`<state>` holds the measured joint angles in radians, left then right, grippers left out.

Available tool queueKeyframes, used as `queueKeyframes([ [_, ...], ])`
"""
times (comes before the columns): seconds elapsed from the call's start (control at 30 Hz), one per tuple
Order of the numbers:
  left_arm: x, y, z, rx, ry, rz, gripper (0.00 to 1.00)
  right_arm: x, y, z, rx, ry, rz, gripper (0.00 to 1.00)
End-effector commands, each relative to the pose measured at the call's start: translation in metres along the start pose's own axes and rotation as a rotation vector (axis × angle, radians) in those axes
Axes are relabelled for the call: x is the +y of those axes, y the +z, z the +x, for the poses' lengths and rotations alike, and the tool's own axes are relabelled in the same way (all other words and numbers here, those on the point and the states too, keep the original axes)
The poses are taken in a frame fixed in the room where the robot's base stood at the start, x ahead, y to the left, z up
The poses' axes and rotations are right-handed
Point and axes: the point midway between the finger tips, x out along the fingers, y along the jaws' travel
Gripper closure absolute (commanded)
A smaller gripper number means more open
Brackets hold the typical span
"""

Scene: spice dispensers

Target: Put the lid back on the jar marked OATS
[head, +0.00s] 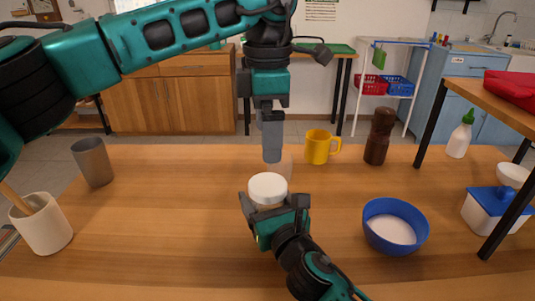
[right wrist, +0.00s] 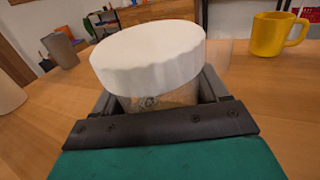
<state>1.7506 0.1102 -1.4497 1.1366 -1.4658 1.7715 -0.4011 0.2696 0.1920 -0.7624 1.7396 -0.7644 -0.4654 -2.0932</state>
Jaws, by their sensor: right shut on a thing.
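A jar with pale beige contents (right wrist: 165,98) stands in my right gripper (head: 273,204), whose fingers are shut on its body. A white round lid (head: 268,187) sits on top of the jar; it also shows large in the right wrist view (right wrist: 148,52). Whether it is fully seated, I cannot tell. A dark mark shows on the jar, but I cannot read it. My left gripper (head: 271,150) points down just above and behind the lid, apart from it. Its fingers overlap from this side, so their opening is hidden.
A faint clear vessel (head: 286,166) stands just behind the jar. A yellow mug (head: 317,147) and brown grinder (head: 378,137) are at the back. A blue bowl (head: 372,237) of white powder is right; a grey cup (head: 93,163) and cream crock (head: 46,228) are left.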

Motion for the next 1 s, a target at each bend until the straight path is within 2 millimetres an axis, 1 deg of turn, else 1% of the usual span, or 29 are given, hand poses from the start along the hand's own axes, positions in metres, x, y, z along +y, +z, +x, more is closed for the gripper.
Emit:
queueKeyframes([
  [0.03,0.000,0.000,-0.006,0.000,0.001,0.000,0.00,0.000,-0.001,0.000,0.001,0.000,0.000,1.00],
  [0.13,0.000,0.000,-0.014,-0.001,0.000,0.000,0.00,0.000,0.000,0.000,0.001,0.000,0.000,1.00],
  [0.47,0.000,0.000,-0.017,0.000,-0.001,0.001,0.00,0.000,0.000,0.000,0.001,0.000,0.000,1.00],
  [0.5,0.000,0.000,-0.017,0.000,-0.001,0.001,0.00,0.000,0.000,0.000,0.001,0.000,0.000,0.24],
  [0.7,0.000,0.000,-0.017,0.000,-0.001,0.001,0.00,0.000,0.000,0.000,0.001,0.000,0.000,0.05],
  [0.77,0.000,0.000,-0.017,0.000,-0.001,0.001,0.00,0.000,0.000,0.000,0.001,0.000,0.000,0.00],
  [1.0,0.000,0.000,-0.017,0.000,-0.001,0.000,0.00,0.000,0.000,-0.001,0.000,0.000,0.000,0.00],
])
